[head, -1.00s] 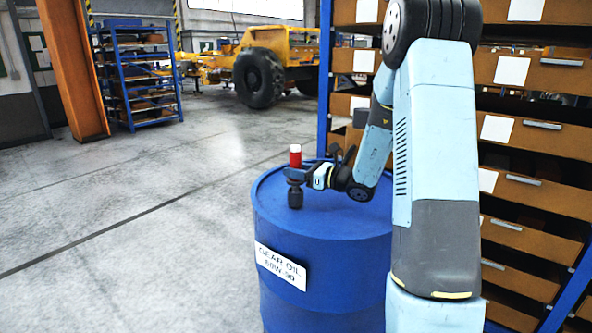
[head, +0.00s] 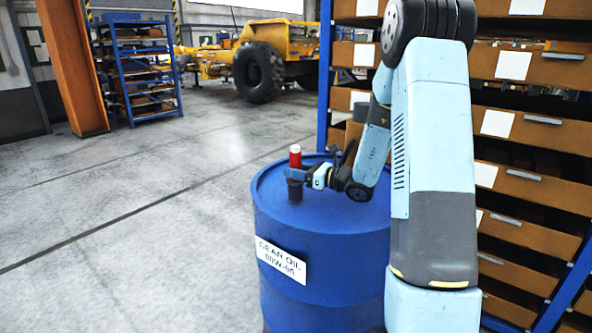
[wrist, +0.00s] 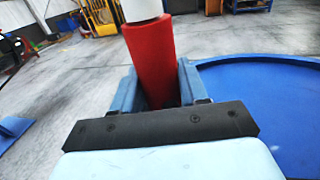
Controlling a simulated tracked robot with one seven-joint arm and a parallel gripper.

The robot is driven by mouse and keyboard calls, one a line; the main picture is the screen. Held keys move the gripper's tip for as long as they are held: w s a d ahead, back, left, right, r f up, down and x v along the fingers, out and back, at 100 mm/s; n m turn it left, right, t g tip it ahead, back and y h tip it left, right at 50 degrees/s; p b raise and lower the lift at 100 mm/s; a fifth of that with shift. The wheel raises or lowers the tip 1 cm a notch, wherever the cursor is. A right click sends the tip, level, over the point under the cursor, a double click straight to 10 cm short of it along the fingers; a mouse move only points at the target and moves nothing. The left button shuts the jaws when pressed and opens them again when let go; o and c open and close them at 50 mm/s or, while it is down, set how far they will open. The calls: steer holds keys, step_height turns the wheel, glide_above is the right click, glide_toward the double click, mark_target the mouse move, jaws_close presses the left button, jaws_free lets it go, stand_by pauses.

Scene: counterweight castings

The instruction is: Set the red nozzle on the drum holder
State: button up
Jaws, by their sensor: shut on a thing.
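The red nozzle (head: 295,160) is upright, with a white tip on top. My gripper (head: 296,175) is shut on it, and in the wrist view the nozzle (wrist: 152,58) stands between the two blue jaws. The dark, round drum holder (head: 295,192) stands on top of the blue drum. The nozzle is directly above the holder, and my gripper is right down at the holder's top. The nozzle's lower end is hidden by the jaws, so I cannot tell whether it is seated in the holder. The holder does not show in the wrist view.
The blue drum (head: 282,232) carries a white gear oil label (head: 281,260). A rack of brown drawers (head: 531,130) stands close on the right, behind my arm. A blue shelf (head: 145,75) and a yellow vehicle (head: 270,60) are far back. The floor on the left is clear.

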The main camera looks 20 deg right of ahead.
steer(key=shift+f, duration=0.35)
steer(key=o, duration=1.1)
steer(key=shift+c, duration=0.2)
steer(key=v, duration=1.4)
steer(key=shift+f, duration=0.1)
steer(key=shift+a, duration=0.1)
steer(key=s+a+r+n+g+h, duration=0.2)
steer(key=s+a+r+n+g, duration=0.1)
steer(key=s+a+n+g, duration=0.3)
steer(key=s+a+r+n+g+h, duration=0.1)
steer(key=s+a+r+n+g, duration=0.3)
steer(key=s+a+n, duration=0.45)
steer(key=s+d+r+n+t+h, duration=0.1)
steer(key=s+d+r+n+h, duration=0.1)
steer(key=s+n+h, duration=0.3)
steer(key=s+d+r+n+t+h, duration=0.2)
steer(key=s+r+n+h, duration=0.3)
steer(key=s+n, duration=0.2)
steer(key=shift+s+d+t, duration=0.3)
steer(key=shift+s+d, duration=0.1)
steer(key=shift+s, duration=0.15)
